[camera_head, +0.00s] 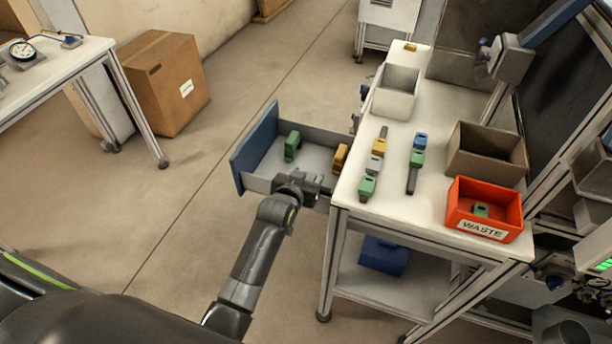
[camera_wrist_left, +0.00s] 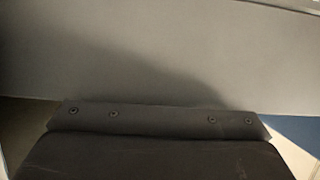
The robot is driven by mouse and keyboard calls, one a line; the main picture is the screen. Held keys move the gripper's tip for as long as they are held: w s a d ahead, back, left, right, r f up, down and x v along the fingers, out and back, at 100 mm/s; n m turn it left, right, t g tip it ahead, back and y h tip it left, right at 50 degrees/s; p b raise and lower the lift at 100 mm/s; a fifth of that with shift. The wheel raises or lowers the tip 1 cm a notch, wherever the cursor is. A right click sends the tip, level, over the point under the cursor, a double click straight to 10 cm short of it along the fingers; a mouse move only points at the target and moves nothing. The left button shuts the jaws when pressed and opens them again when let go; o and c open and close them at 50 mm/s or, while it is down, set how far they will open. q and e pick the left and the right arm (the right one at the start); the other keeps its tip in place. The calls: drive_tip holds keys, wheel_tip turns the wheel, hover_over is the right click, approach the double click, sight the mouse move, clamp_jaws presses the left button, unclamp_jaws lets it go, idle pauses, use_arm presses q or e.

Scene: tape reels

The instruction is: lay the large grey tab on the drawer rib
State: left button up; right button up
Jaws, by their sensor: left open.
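The large grey tab (camera_head: 375,166) appears to be the grey block in the left row on the bench top, between a yellow tab (camera_head: 379,146) and a green tab (camera_head: 367,187). The drawer (camera_head: 259,150) is pulled out to the left of the bench, its blue front facing left. A green tab (camera_head: 292,146) and a yellow tab (camera_head: 340,157) stand inside it. I cannot clearly make out a separate rib. My left gripper (camera_head: 313,184) is open at the drawer's near side wall. The left wrist view shows a grey surface close up, with no tab.
On the bench (camera_head: 346,200) are a second row with a blue tab (camera_head: 420,140) and a green tab (camera_head: 417,158), a white bin (camera_head: 396,92), a brown bin (camera_head: 486,152) and a red waste bin (camera_head: 482,227) holding a green tab. The floor left of the drawer is clear.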

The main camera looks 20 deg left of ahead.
use_arm(q)
drive_tip(key=shift+r, duration=0.1)
drive_tip(key=shift+r, duration=0.35)
drive_tip(key=shift+s+r, duration=0.2)
drive_tip(key=shift+r, duration=0.05)
drive_tip(key=v, duration=1.1)
drive_tip(key=shift+s, duration=0.25)
drive_tip(key=shift+r, duration=0.15)
